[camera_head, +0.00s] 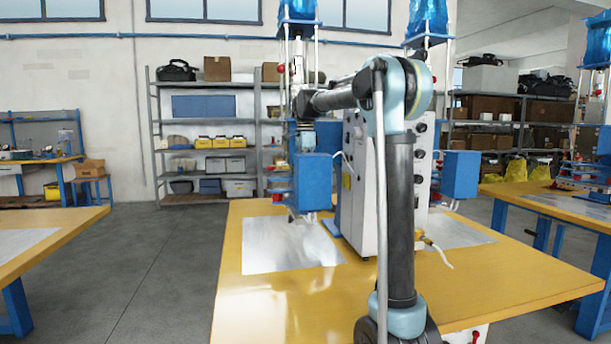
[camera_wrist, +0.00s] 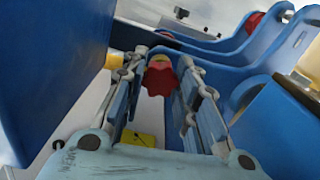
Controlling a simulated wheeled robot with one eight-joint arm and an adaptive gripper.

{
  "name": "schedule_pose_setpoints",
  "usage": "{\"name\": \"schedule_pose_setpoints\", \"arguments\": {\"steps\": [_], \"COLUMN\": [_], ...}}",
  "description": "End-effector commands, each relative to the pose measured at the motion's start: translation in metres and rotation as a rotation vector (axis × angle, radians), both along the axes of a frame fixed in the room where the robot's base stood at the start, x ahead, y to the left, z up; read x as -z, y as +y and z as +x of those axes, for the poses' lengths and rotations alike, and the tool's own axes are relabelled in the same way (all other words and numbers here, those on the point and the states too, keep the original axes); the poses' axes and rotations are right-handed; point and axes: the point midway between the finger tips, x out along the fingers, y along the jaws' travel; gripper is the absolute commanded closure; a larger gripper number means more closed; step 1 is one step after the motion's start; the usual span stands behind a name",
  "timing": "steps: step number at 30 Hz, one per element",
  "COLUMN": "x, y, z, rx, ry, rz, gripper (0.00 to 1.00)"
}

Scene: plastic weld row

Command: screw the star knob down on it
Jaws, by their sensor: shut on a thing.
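The red star knob (camera_wrist: 158,79) is between the two fingers of my gripper (camera_wrist: 163,62) in the wrist view. The fingers are shut on it, one on its left and one on its right. The knob sits in front of a blue machine bracket (camera_wrist: 232,75); whether it touches a thread or stud there is hidden. In the head view my arm reaches left to the blue-headed welding machine on the table, and the knob and fingertips are too small to make out.
A large blue block (camera_wrist: 50,60) stands close on the left of my gripper, and another blue housing (camera_wrist: 285,125) on the right. The machine's grey cabinet (camera_head: 358,185) stands on the yellow table (camera_head: 290,305). The table's front is clear.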

Motion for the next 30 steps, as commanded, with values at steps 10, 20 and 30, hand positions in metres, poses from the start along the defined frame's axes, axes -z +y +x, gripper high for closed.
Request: {"name": "schedule_pose_setpoints", "arguments": {"steps": [10, 20, 30], "x": [0.0003, 0.0004, 0.0003], "y": [-0.0003, -0.0002, -0.0002], "z": [0.0005, 0.0006, 0.0005], "rx": [0.359, 0.49, 0.488], "ry": [0.0, 0.0, 0.0], "rz": [0.0, 0.0, 0.0], "gripper": [0.97, 0.49, 0.32]}}
